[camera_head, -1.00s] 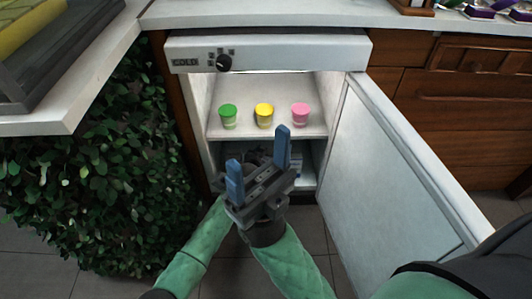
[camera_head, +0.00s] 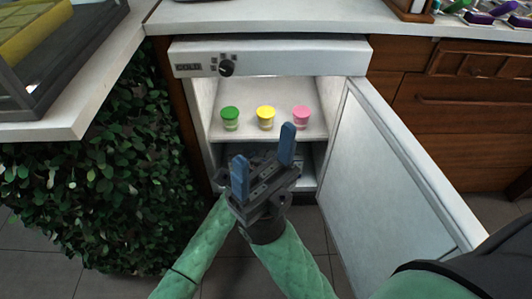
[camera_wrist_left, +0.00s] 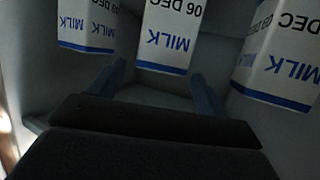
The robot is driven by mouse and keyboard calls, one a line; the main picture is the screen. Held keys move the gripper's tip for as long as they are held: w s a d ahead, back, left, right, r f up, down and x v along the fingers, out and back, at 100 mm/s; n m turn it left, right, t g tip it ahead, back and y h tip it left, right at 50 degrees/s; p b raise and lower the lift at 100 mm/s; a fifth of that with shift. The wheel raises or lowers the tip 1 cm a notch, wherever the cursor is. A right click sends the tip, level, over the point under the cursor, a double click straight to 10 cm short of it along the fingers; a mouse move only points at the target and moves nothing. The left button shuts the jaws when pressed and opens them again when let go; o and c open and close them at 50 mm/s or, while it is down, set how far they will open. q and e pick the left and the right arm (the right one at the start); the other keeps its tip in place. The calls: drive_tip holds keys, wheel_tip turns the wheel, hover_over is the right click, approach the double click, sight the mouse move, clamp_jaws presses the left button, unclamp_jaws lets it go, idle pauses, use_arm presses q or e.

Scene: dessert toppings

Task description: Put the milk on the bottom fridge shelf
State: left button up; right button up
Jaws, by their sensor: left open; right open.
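My right gripper (camera_head: 263,145) is open and empty in front of the fridge (camera_head: 270,58). The cartons cannot be made out there.
The fridge door (camera_head: 380,170) stands open to the right. Green, yellow and pink cups (camera_head: 265,117) stand on the upper shelf (camera_head: 300,92). A leafy hedge (camera_head: 95,190) and counter corner (camera_head: 60,130) lie left. Wooden drawers (camera_head: 470,100) are behind the door.

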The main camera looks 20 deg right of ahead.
use_arm(q)
drive_tip(key=p+v, duration=0.1)
drive_tip(key=v, duration=0.5)
drive_tip(key=shift+s, duration=0.1)
idle(0.3)
